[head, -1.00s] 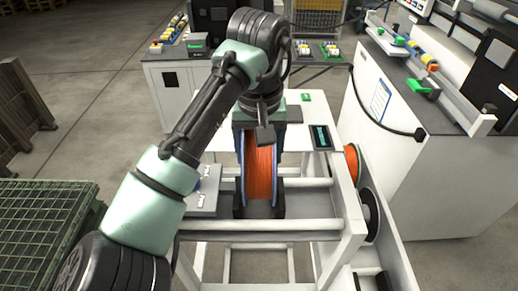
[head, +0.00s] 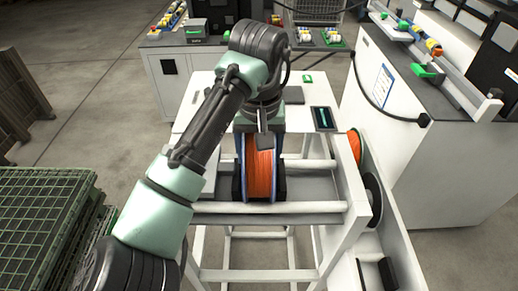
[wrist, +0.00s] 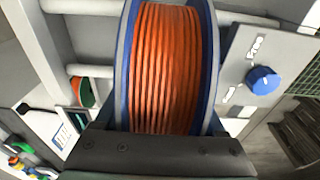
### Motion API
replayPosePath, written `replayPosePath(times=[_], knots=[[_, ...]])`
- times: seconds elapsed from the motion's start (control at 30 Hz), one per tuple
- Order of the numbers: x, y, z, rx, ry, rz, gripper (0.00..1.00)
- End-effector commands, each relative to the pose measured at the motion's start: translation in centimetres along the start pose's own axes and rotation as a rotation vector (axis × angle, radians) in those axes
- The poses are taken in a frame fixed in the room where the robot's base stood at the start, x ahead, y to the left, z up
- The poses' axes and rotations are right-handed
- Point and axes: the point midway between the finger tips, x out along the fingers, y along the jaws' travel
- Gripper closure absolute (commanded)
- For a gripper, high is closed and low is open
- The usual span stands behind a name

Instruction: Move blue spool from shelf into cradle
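The blue spool (head: 260,170) has blue flanges and is wound with orange filament. It stands upright in the middle of the head view, above a grey tray between two white rails, and fills the middle of the wrist view (wrist: 165,65). My gripper (head: 259,188) comes down over it, with one dark finger against each flange, and appears shut on it. The cradle appears to be the grey tray between the rails (head: 310,187). The spool's underside is hidden, so I cannot tell whether it touches there.
A second orange spool (head: 355,147) and a dark reel (head: 373,197) sit on the frame's right side. A white table with a small screen (head: 323,119) lies behind. A grey-topped cabinet (head: 440,170) stands right, a green mesh crate (head: 45,230) left. A blue knob (wrist: 263,80) is beside the spool.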

Motion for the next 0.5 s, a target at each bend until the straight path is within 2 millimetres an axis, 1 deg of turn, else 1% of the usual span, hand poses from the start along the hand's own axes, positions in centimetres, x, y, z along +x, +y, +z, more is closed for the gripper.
replayPosePath(times=[0.03,0.13,0.17,0.37,0.5], knots=[[-0.14,0.0,-0.06,0.0,0.003,0.0,0.2],[-0.11,0.0,-0.05,0.0,0.002,0.0,0.02],[-0.1,0.0,-0.04,0.0,0.002,0.0,0.0],[0.07,0.0,0.05,0.0,-0.002,0.0,0.0],[-0.58,0.03,-0.03,0.0,0.001,0.0,0.0]])
